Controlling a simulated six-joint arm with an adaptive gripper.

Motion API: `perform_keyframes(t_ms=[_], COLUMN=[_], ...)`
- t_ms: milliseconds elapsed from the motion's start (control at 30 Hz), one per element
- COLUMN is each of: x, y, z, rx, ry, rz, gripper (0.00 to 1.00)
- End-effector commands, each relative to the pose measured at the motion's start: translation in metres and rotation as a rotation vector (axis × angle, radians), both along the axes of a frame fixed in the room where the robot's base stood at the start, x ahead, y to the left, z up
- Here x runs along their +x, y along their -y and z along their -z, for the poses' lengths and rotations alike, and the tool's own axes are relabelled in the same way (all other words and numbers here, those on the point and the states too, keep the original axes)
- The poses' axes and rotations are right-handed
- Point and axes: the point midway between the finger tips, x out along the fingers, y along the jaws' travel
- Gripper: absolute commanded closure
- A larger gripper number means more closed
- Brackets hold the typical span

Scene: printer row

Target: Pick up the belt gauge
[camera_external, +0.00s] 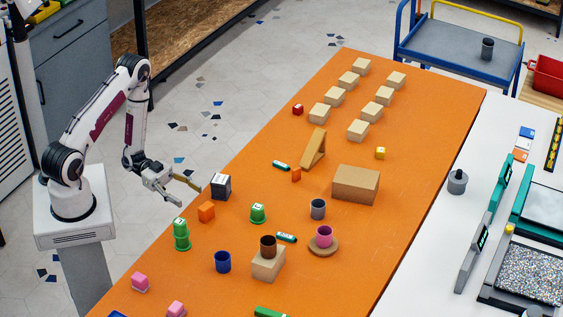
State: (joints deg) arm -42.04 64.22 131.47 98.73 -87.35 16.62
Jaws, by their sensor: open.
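I cannot tell for sure which object is the belt gauge; no readable label marks it at this size. My gripper (186,190) is open at the left edge of the orange table (420,150), its fingers pointing right. A dark box with a pale top (220,186) stands just right of the fingertips, apart from them as far as I can see. An orange cube (206,211) sits just below that box. Small green cylinders with pale bands lie at the middle (281,166) and lower down (286,237).
A wooden wedge (313,148) and large block (355,185) stand farther back. Several tan blocks (357,130) fill the far end.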

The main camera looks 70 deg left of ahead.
Motion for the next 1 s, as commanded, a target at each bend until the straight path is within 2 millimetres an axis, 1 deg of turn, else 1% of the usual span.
perform_keyframes(t_ms=[133, 533, 1000], x=[-0.003, -0.002, 0.011], y=[-0.002, -0.001, 0.018], z=[0.005, 0.005, 0.005], rx=[-0.014, -0.014, -0.014], ry=[-0.014, -0.014, -0.014], rz=[-0.012, -0.011, -0.011], gripper=[0.46, 0.46, 0.46])
